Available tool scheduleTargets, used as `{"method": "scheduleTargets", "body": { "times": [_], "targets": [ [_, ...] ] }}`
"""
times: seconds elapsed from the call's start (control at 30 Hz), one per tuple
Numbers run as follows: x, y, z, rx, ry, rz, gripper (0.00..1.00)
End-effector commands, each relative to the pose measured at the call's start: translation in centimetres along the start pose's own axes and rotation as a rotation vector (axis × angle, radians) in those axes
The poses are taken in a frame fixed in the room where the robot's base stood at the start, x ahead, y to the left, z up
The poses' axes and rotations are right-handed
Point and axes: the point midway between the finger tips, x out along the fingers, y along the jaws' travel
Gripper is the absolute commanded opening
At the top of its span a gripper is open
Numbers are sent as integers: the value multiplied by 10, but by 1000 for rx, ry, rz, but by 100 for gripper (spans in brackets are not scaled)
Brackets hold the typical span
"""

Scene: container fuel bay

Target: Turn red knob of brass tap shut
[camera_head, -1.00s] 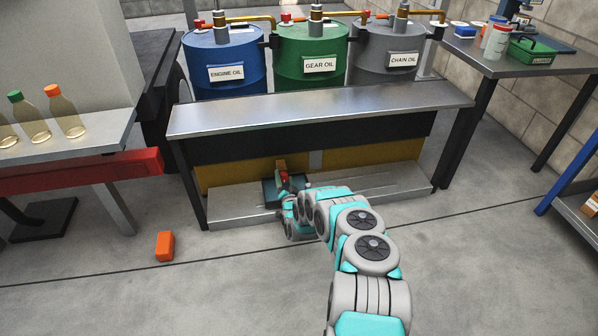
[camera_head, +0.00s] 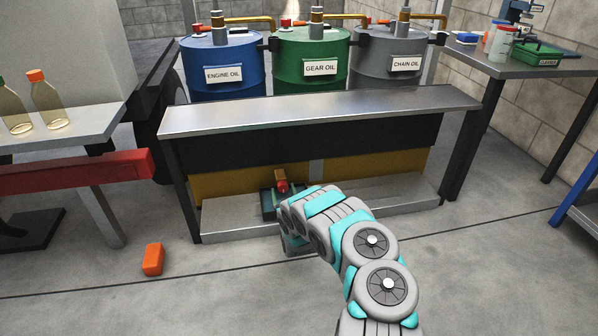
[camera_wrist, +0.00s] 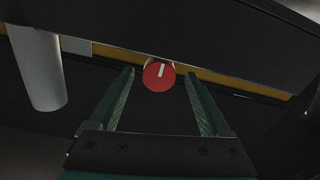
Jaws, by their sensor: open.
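The red knob (camera_wrist: 158,77) shows as a round face with a white line, upright in the wrist view. It sits between the tips of my gripper (camera_wrist: 159,73), whose two green fingers stand apart on either side, with visible room left and right. How far ahead of the tips the knob lies is hard to tell. In the head view the red knob (camera_head: 283,186) shows low under the steel bench, in front of the brass tap (camera_head: 280,174). My arm hides most of the gripper there.
The steel bench top (camera_head: 320,112) overhangs the tap area, with a low shelf (camera_head: 385,196) beneath. A pale cylinder (camera_wrist: 40,70) stands at left in the wrist view. Oil drums (camera_head: 222,68) stand behind the bench. An orange container (camera_head: 153,259) is on the floor at left.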

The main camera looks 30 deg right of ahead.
Motion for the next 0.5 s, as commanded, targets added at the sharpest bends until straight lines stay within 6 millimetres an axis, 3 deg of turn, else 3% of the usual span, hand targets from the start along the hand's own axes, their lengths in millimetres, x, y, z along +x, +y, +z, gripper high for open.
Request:
{"method": "scheduleTargets", "body": {
  "times": [0.4, 0.5],
  "targets": [
    [-55, 0, -3, 0, -1, -1, 82],
    [-56, 4, -10, -7, -14, 0, 82]
  ]
}}
